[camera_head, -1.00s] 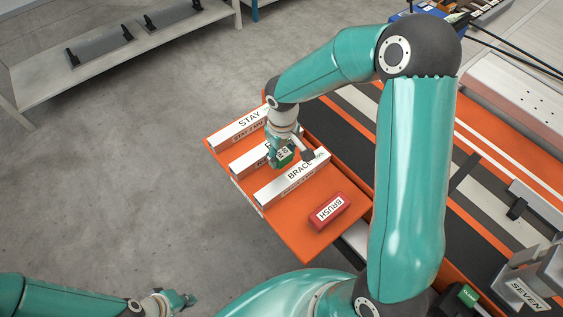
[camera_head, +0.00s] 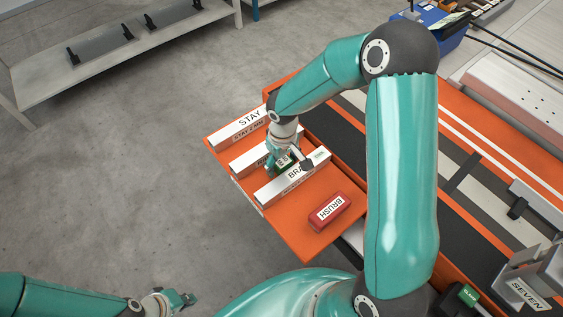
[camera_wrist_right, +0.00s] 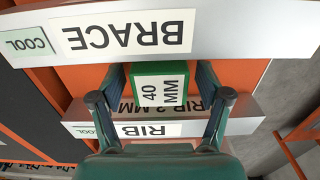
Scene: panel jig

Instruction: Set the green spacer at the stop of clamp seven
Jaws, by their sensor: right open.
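The green spacer (camera_head: 286,166), labelled 40 MM, is on the orange tray (camera_head: 312,240) between the white RIB bar and the white BRACE bar. In the right wrist view the green spacer (camera_wrist_right: 160,88) sits between the two fingers of my right gripper (camera_wrist_right: 160,76). My right gripper (camera_head: 285,160) is open around the spacer, a finger on either side. Clamp seven (camera_head: 525,290), a grey block with a SEVEN label, is at the lower right; its stop is not clearly visible. My left gripper (camera_head: 182,300) is low at the left, far from the tray, too small to read.
The BRACE bar (camera_wrist_right: 225,32) and RIB bar (camera_wrist_right: 240,118) lie close on both sides of the spacer. A STAY bar (camera_head: 237,128) is at the tray's far end, a red BRUSH block (camera_head: 329,211) at the near end. A striped orange-and-black bench (camera_head: 455,235) runs to the right.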

